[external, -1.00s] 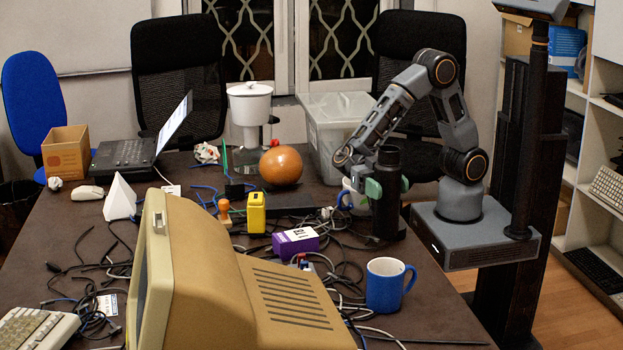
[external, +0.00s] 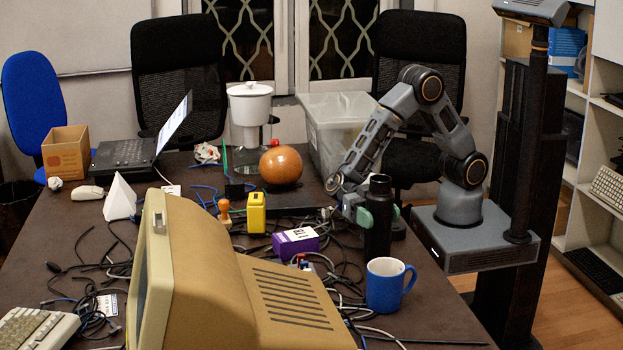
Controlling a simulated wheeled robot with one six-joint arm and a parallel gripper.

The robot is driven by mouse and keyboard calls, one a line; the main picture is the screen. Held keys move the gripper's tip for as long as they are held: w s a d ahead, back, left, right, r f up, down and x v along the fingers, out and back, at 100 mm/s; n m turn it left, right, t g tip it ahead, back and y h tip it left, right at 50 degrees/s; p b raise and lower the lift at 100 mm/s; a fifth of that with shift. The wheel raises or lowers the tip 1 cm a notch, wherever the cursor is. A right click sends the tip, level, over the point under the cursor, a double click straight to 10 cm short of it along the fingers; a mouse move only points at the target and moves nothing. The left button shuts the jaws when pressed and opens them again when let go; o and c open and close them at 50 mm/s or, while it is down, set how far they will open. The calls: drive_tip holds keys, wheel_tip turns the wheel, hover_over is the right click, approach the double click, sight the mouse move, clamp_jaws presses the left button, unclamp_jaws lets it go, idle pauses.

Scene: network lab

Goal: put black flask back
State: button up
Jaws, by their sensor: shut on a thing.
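The black flask (external: 377,240) is upright at the right side of the dark table, behind the blue mug (external: 384,287). My gripper (external: 379,214) is shut on it, with green finger pads on either side of its upper body. The flask's neck and cap stick up above the pads. I cannot tell whether its base touches the table.
Tangled cables and a purple box (external: 295,242) lie left of the flask. A beige monitor (external: 240,290) fills the front.

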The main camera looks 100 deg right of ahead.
drive_tip(key=shift+f, duration=0.15)
drive_tip(key=o, duration=1.3)
drive_tip(key=shift+w+d, duration=0.1)
drive_tip(key=shift+d, duration=0.15)
drive_tip(key=v, duration=1.1)
drive_tip(key=shift+d, duration=0.25)
